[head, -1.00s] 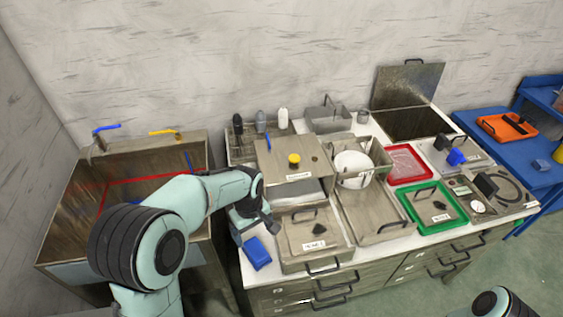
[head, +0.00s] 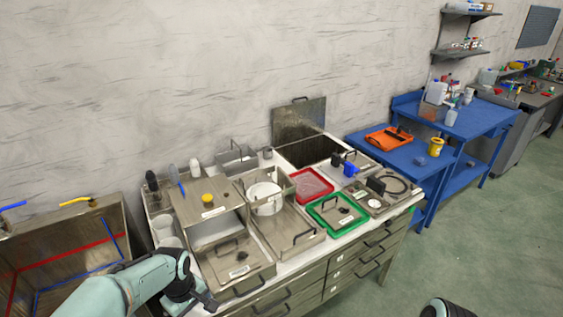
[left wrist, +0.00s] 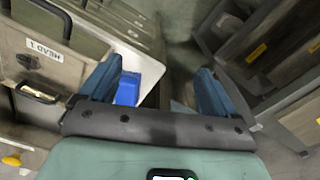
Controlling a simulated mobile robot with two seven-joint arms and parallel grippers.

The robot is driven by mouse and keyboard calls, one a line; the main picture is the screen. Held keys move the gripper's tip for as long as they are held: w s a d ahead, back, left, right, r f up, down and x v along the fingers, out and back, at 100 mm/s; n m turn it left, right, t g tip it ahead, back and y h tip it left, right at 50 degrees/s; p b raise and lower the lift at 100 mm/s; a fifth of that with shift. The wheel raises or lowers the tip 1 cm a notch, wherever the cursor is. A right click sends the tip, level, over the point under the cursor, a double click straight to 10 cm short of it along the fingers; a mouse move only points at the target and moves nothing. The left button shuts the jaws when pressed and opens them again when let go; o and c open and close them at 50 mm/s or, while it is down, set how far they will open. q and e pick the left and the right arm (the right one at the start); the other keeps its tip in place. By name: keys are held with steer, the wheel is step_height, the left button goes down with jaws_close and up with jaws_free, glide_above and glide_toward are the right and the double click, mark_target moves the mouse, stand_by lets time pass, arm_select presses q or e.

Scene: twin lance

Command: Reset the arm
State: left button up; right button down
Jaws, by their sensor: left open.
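My left arm (head: 130,288) reaches in from the lower left. Its gripper (head: 204,303) is by the front left corner of the counter, beside the steel box with a labelled lid (head: 232,262). In the left wrist view the two blue fingers of my left gripper (left wrist: 158,75) stand wide apart with nothing held between them. A blue block (left wrist: 127,88) lies on the white counter beyond them, close to the left finger in the picture. In the head view this block is hidden by my arm. A dark round part of my right arm (head: 445,309) shows at the bottom edge; its gripper is out of view.
The counter holds a box with a yellow knob (head: 207,198), a white round pot (head: 264,198), a red tray (head: 311,185) and a green tray (head: 337,212). A steel sink (head: 70,255) stands left, blue tables (head: 470,122) right. The right floor is clear.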

arm_select(q)
steer(key=s+d+f+m+h, duration=0.1)
steer(key=s+f+m, duration=0.15)
steer(key=f, duration=0.65)
steer(key=s+d+f+m, duration=0.2)
steer(key=s+f, duration=0.2)
steer(key=f, duration=0.5)
steer(key=s+d+f+m+h, duration=0.1)
steer(key=s+d+f, duration=0.2)
steer(key=s+f, duration=0.2)
steer(key=s+d+f+m+h, duration=0.1)
steer(key=s+d+f, duration=0.3)
steer(key=s, duration=0.5)
step_height(320, 180, down, 2)
steer(key=shift+s+f+h, duration=0.1)
steer(key=shift+s+h, duration=0.15)
steer(key=shift+h, duration=0.15)
